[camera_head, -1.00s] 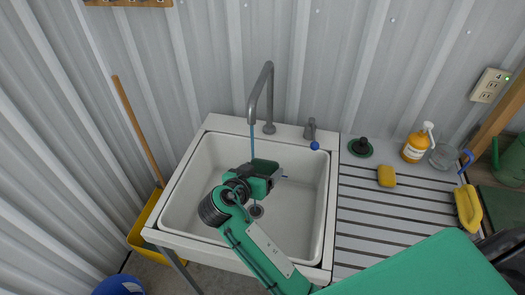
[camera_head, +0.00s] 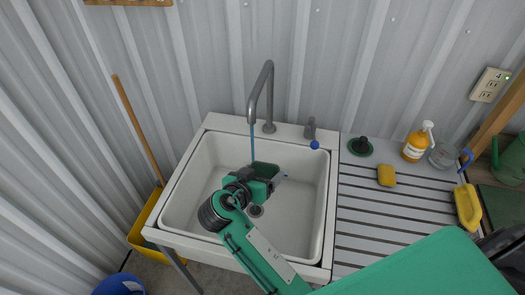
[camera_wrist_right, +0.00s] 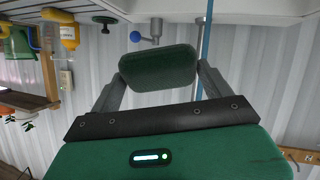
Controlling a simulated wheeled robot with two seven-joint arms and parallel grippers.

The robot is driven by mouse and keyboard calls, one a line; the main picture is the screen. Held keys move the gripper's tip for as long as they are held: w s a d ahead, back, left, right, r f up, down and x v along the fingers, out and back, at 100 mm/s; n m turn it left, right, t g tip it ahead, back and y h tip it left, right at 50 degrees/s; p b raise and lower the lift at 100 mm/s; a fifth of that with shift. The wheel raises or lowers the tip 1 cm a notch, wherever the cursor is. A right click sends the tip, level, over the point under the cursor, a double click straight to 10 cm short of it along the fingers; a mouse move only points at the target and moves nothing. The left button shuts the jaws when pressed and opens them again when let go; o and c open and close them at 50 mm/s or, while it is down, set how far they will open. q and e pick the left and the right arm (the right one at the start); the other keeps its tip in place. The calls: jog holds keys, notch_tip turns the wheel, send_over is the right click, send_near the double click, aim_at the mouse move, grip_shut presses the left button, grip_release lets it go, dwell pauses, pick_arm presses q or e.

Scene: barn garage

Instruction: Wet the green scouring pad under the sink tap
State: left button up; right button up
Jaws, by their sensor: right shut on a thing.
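The dark green scouring pad (camera_head: 266,169) is held over the sink basin. My right gripper (camera_head: 273,179) is shut on it; in the right wrist view the pad (camera_wrist_right: 158,68) sits between the two fingers. The grey tap (camera_head: 267,95) runs a thin blue stream of water (camera_head: 253,145) down to the pad and gripper. In the wrist view the stream (camera_wrist_right: 205,40) passes at the pad's right side, by a finger; I cannot tell exactly where it lands. The white sink (camera_head: 190,200) surrounds the gripper. My left gripper is out of view.
A tap handle with a blue knob (camera_head: 314,144) is at the sink's back right. The slatted drainboard (camera_head: 365,225) holds a yellow sponge (camera_head: 387,176), a dark green plunger-like item (camera_head: 360,147), an orange bottle (camera_head: 415,147) and a clear jug (camera_head: 443,156). A corrugated wall stands behind.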

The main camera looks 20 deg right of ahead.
dwell(0.5)
jog(key=shift+s+a+r+p, duration=0.15)
jog(key=shift+s+r+p, duration=0.3)
jog(key=shift+r+p, duration=0.05)
jog(key=shift+s+a+r+p, duration=0.3)
jog(key=shift+s+r+p, duration=0.45)
jog(key=shift+s, duration=0.25)
jog(key=shift+s+a+r+p, duration=0.3)
jog(key=shift+s+r+p, duration=0.2)
jog(key=shift+s+r, duration=0.4)
jog(key=shift+f, duration=0.15)
